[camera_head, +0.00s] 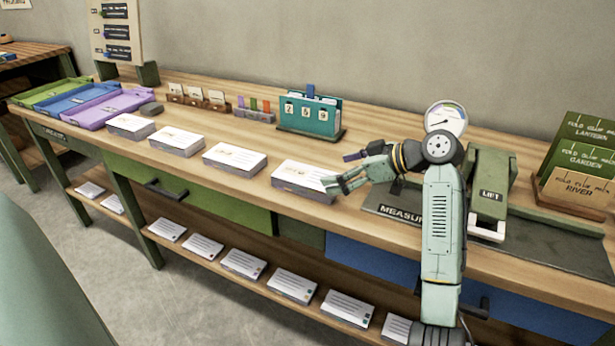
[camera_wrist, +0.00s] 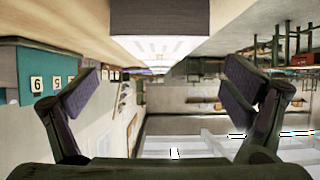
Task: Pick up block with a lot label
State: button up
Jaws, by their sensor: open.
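Several white paper blocks lie in a row on the bench top, each with small print on top too small to read. The nearest block (camera_head: 303,177) is at the right end of the row. Others are the second block (camera_head: 235,161), third block (camera_head: 176,141) and leftmost block (camera_head: 130,126). My gripper (camera_head: 341,170) is open and empty at the right end of the nearest block, its fingers level with or just above it. In the wrist view my gripper (camera_wrist: 160,92) has its fingers spread wide, with what appears to be the nearest block (camera_wrist: 160,48) at the top, between them.
A teal number box (camera_head: 310,113) stands behind the nearest block. A dark measuring mat (camera_head: 400,205), dial (camera_head: 446,117) and green lift device (camera_head: 490,185) are at right. Coloured trays (camera_head: 112,106) are far left. More paper blocks (camera_head: 292,286) lie on the lower shelf.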

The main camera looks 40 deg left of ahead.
aim_at(313, 177)
jog(key=p+x, duration=0.2)
jog(key=x, duration=0.5)
jog(key=shift+a+p, duration=0.15)
jog(key=shift+p, duration=0.2)
jog(key=shift+s+a+f, duration=0.1)
jog(key=shift+a+f, duration=0.25)
jog(key=shift+f, duration=0.05)
jog(key=c, duration=1.5)
